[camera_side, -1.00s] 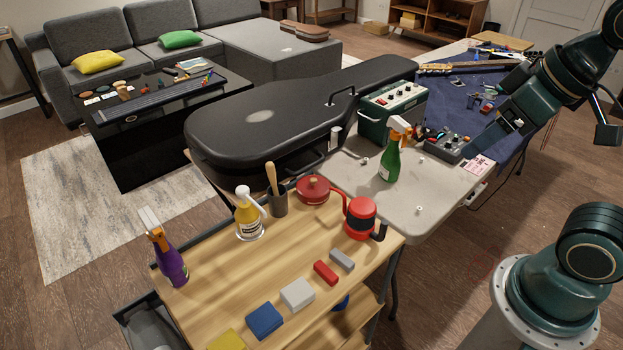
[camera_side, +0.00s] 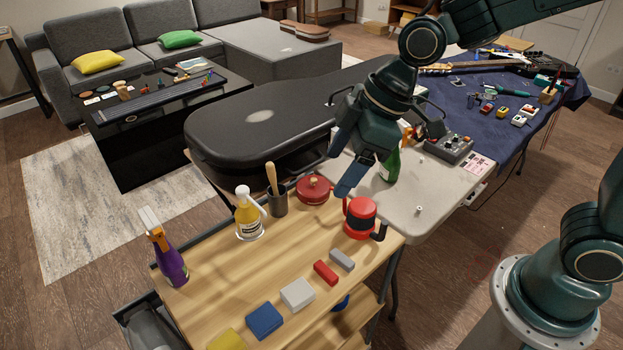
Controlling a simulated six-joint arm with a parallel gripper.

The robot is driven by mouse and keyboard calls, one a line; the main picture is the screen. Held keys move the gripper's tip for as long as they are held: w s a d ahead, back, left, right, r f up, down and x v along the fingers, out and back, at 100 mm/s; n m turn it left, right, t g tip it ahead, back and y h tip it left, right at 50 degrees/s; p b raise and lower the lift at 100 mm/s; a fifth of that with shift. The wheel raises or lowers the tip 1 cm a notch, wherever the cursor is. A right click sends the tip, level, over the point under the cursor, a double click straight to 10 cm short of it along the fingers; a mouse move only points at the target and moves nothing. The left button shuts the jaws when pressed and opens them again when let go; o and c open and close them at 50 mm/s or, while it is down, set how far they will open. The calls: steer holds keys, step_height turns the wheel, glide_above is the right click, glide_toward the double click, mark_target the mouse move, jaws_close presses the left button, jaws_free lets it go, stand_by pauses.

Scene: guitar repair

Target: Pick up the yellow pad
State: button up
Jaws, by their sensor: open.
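The yellow pad (camera_side: 227,340) lies at the near front edge of the wooden cart top (camera_side: 215,291), partly cut off by the bottom of the picture. It is at the left end of a row with a blue block (camera_side: 264,319), a white block (camera_side: 297,293), a red block (camera_side: 326,272) and a grey block (camera_side: 342,259). My gripper (camera_side: 345,165) hangs above the far right of the cart, near the red and black container (camera_side: 360,219). It points down and is open, with nothing seen between its fingers. It is well away from the yellow pad.
A purple spray bottle (camera_side: 171,262), a yellow spray bottle (camera_side: 248,216), a dark cup with a wooden handle (camera_side: 277,202) and a red round lidded item (camera_side: 313,189) stand on the cart. A black guitar case (camera_side: 230,140) lies behind. The cart's middle is clear.

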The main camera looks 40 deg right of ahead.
steer(key=w+a+f+n+g+y, duration=0.1)
steer(key=a+f+n, duration=0.6)
steer(key=a+f, duration=1)
steer(key=a+g+y, duration=0.1)
steer(key=g, duration=0.1)
steer(key=shift+w+n+g, duration=0.3)
steer(key=shift+w, duration=0.05)
glide_above(228, 345)
steer(key=d, duration=0.3)
steer(key=shift+f, duration=3.75)
steer(key=shift+f, duration=0.1)
steer(key=shift+x, duration=2.5)
steer(key=shift+a, duration=0.2)
steer(key=c, duration=1.1)
